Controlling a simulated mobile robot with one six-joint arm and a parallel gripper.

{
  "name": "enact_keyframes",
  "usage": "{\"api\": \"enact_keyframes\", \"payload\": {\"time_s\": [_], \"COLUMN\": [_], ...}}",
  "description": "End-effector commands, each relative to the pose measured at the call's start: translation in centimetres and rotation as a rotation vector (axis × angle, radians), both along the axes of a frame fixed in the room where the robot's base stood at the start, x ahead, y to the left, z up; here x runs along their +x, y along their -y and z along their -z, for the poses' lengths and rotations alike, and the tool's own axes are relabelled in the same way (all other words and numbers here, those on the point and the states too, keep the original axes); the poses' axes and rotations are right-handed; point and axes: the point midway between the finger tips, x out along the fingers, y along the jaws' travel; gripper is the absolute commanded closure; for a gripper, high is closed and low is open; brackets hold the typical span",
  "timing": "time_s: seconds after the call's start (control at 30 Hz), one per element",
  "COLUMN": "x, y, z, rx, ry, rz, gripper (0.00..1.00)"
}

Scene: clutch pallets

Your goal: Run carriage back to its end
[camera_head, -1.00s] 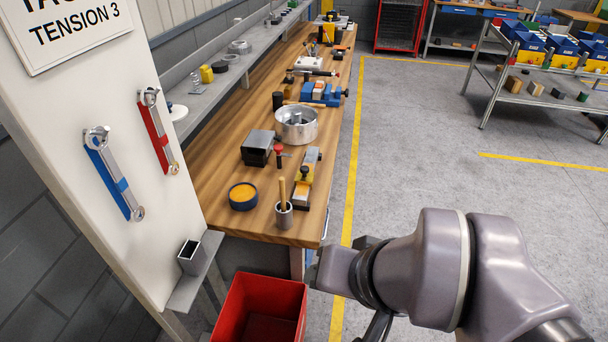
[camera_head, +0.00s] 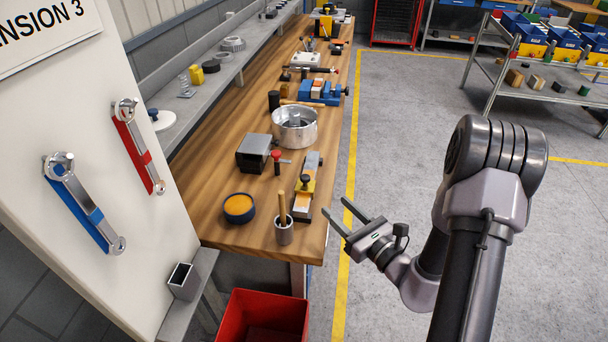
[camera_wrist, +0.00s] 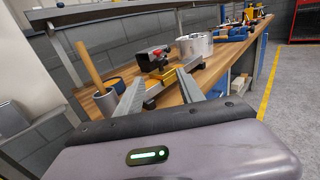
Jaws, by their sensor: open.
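The carriage (camera_head: 303,187) is a yellow block with a black knob, sitting near the middle of a narrow grey rail (camera_head: 301,212) with an orange strip. The rail lies near the right edge of the wooden bench, at its near end. My gripper (camera_head: 335,206) is open and empty, just off the bench's right edge, with its fingers pointing toward the rail and apart from it. In the wrist view the carriage (camera_wrist: 160,74) shows ahead, between the fingertips of my gripper (camera_wrist: 162,76); part of the rail is hidden behind the fingers.
A grey cup with a wooden handle (camera_head: 284,230) and an orange-filled tin (camera_head: 239,208) stand left of the rail. A black-grey box (camera_head: 254,153), a red-topped pin (camera_head: 276,161) and a metal bowl (camera_head: 295,126) are beyond.

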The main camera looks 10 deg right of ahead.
Motion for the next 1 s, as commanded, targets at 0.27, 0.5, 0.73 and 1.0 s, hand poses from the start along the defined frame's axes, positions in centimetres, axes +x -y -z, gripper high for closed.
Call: {"api": "enact_keyframes", "payload": {"time_s": [0.27, 0.5, 0.73, 1.0], "x": [6.6, 11.3, 13.1, 13.1], "y": [-3.0, -4.9, -5.6, -5.6], "z": [0.0, 0.1, 0.0, 0.0], "rx": [-0.002, -0.002, 0.000, 0.000], "ry": [0.002, 0.001, -0.001, -0.001], "rz": [-0.009, -0.007, -0.006, -0.006], "gripper": [0.55, 0.55, 0.55, 0.63]}}
